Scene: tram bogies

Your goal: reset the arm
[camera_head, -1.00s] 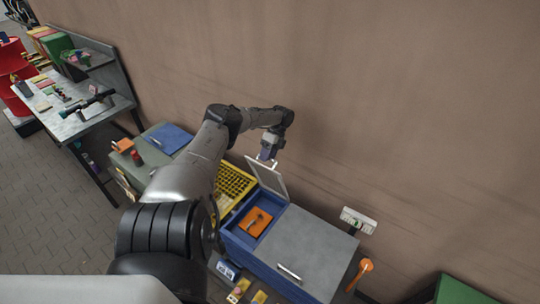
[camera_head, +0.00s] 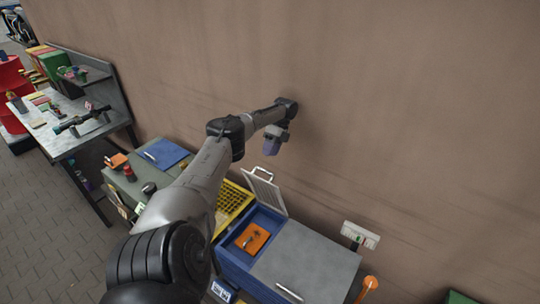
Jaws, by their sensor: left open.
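My left arm reaches in from the lower left and bends at its elbow towards the wall. My left gripper (camera_head: 271,147) hangs at the arm's end, above the raised lid (camera_head: 266,190) of a blue box (camera_head: 236,263). It is small in view and looks empty, apart from the lid. My right gripper is not in view.
An orange item (camera_head: 252,238) lies in the open blue box, beside a closed grey lid (camera_head: 305,262). A yellow crate (camera_head: 234,203) stands left of it, partly behind my arm. A workbench (camera_head: 75,134) is at left. A white socket strip (camera_head: 360,234) is on the wall.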

